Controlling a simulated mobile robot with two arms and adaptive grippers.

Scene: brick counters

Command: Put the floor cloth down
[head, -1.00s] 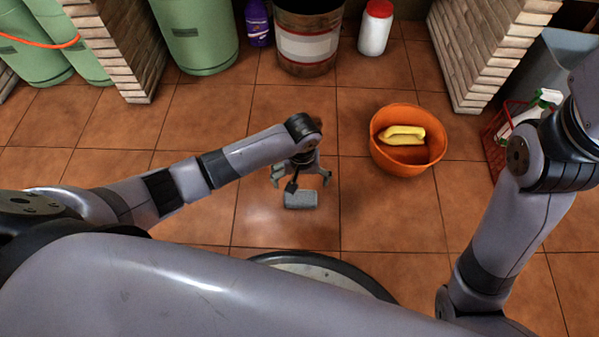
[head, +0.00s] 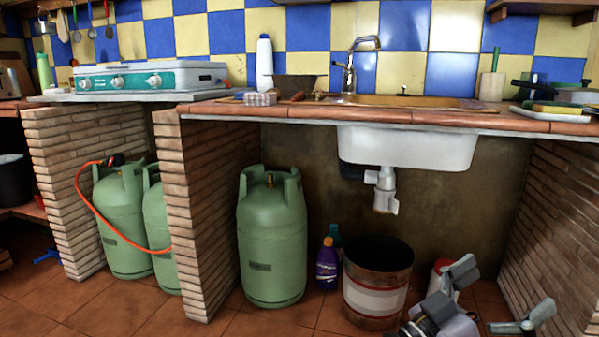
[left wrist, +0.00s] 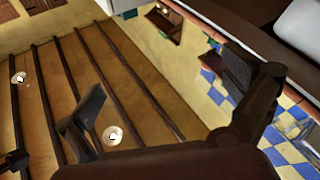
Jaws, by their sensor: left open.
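My left gripper (head: 497,296) is at the bottom right of the head view, its two fingers spread apart. In the left wrist view its fingers (left wrist: 166,98) are wide apart, with nothing between them. I do not see the floor cloth in either view now; the floor in front of me is below the head view. A second earlier a small grey folded cloth lay on the tiles under the left gripper. My right gripper is not in view.
A rusty bucket (head: 378,282), a purple bottle (head: 327,268) and a green gas cylinder (head: 272,240) stand under the counter (head: 400,117). Brick walls (head: 205,200) flank this space.

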